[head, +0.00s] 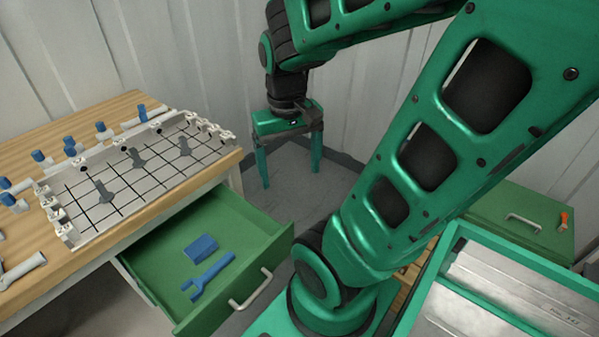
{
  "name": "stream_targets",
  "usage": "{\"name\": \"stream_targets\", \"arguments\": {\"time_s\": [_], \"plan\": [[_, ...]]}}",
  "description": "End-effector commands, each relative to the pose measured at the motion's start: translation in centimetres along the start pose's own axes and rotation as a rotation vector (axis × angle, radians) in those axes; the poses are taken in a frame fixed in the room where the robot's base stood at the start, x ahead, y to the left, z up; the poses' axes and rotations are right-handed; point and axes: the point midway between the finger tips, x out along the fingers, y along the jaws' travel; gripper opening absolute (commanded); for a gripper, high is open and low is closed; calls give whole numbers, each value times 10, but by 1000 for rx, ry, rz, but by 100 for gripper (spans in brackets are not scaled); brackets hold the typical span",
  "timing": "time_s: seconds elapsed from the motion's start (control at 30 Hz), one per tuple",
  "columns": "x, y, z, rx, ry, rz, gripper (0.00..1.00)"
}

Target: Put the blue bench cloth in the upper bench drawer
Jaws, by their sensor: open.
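A green bench drawer (222,218) stands pulled open under the wooden bench top. A small blue folded piece (201,248), which looks like the bench cloth, lies flat on the drawer floor. Beside it, nearer the drawer front, lies a blue fork-ended tool (208,278). My gripper (290,180) is open and empty, its two fingers pointing down. It hangs to the right of the bench and beyond the drawer, apart from the cloth. Whether another drawer lies below this one cannot be told.
On the wooden bench (120,105) sits a white gridded tray (125,180) with grey pieces, and several blue-capped fittings around it. A green-rimmed box (530,262) with metal panels stands at lower right. Behind it is a green cabinet (500,205) with an orange item (563,221).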

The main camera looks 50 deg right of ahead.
Motion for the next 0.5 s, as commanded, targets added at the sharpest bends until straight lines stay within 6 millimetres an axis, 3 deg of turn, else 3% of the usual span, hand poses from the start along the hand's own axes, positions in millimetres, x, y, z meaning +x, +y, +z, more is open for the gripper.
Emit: {"name": "stream_targets", "arguments": {"time_s": [0.1,0.2,0.5], "plan": [[-6,15,21,47,-3,-24,84],[-8,14,35,66,-10,-35,84],[-8,16,38,73,-12,-38,84]]}}
